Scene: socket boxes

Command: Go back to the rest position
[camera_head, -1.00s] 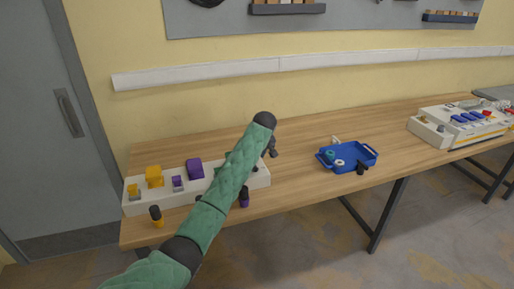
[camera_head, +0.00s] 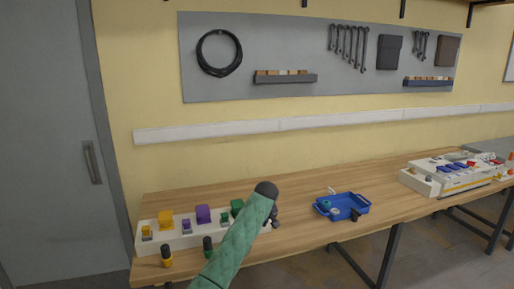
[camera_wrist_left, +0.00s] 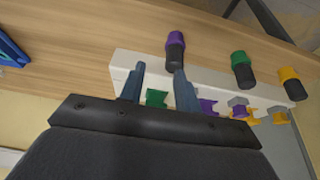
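My left arm in its green sleeve reaches up from the bottom of the head view, with my dark left gripper (camera_head: 276,218) beyond the right end of the white socket box (camera_head: 187,240). In the left wrist view my left gripper (camera_wrist_left: 158,84) is open, its two blue-grey fingers apart with nothing between them. The socket box (camera_wrist_left: 128,62) lies beyond the fingers there. My right gripper is in neither view.
Yellow (camera_head: 166,219), purple (camera_head: 203,214) and green (camera_head: 237,206) blocks sit on the box. Yellow (camera_head: 166,257), green (camera_head: 208,247) and purple (camera_wrist_left: 175,48) black-ended pegs stand before it. A blue tray (camera_head: 350,214) and white device (camera_head: 420,184) are rightward.

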